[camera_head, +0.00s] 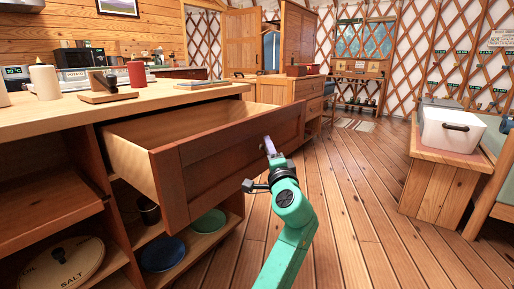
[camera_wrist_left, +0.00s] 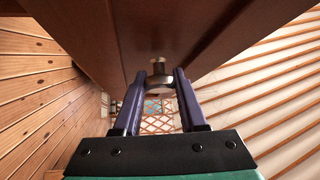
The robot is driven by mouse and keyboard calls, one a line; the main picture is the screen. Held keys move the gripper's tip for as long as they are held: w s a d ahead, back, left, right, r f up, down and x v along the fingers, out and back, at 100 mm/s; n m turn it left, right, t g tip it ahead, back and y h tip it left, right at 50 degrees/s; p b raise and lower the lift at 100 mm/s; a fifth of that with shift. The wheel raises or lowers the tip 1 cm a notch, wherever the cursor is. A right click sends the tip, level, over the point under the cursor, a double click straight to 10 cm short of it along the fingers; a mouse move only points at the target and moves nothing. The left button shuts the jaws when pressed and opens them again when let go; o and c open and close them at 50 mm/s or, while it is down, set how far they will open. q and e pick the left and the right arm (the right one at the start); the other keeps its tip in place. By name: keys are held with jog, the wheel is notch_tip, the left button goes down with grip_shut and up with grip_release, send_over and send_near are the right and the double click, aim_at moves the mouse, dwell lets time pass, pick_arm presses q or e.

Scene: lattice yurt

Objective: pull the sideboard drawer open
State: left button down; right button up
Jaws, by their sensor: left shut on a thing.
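The sideboard drawer (camera_head: 235,150) stands well out from the wooden sideboard (camera_head: 60,128), and its inside shows from above. In the head view my left gripper (camera_head: 268,147) is at the middle of the drawer's front panel, with the green arm below it. In the left wrist view the two dark fingers of my left gripper (camera_wrist_left: 160,88) are shut on a round metal knob (camera_wrist_left: 159,78) on the drawer front (camera_wrist_left: 115,35). The knob is hidden in the head view. My right gripper is in neither view.
Plates (camera_head: 163,253) lie on the shelf below. A white box (camera_head: 452,130) sits on a wooden chest at right. The floor (camera_head: 355,200) between is clear.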

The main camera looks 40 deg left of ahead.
pick_arm(q)
jog(key=shift+d, duration=0.95)
jog(key=shift+c, duration=2.3)
grip_release()
jog(key=v, duration=1.4)
jog(key=shift+s+d+p, duration=0.15)
jog(key=shift+d+p, duration=0.1)
jog(key=shift+p, duration=0.2)
